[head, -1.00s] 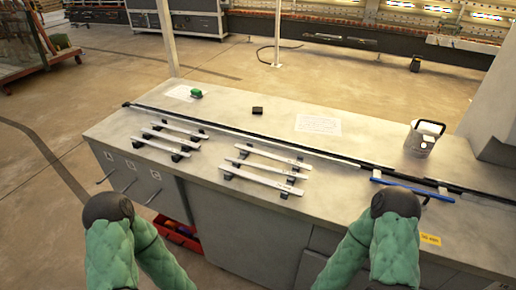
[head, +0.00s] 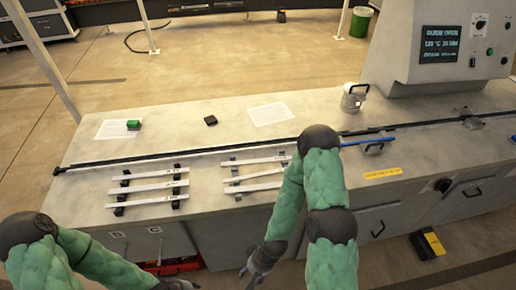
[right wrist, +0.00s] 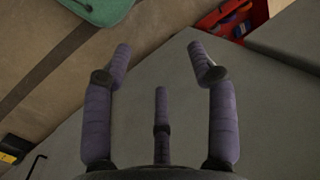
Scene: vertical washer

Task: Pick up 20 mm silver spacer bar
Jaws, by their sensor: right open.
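Several silver spacer bars lie in two sets on dark holders on the grey bench: a left set (head: 148,186) and a right set (head: 256,176). The labels on the bars are too small to read, so I cannot tell which is 20 mm. My right arm hides the right end of the right set. My right gripper (head: 257,268) hangs in front of the bench, below and apart from the bars. In the right wrist view, its fingers (right wrist: 160,62) are spread with nothing between them. My left gripper (head: 177,285) shows only partly at the bottom edge; its fingers are unclear.
A dark rail (head: 226,149) runs along the bench behind the bars. A red bin (head: 180,265) is low at the bench front.

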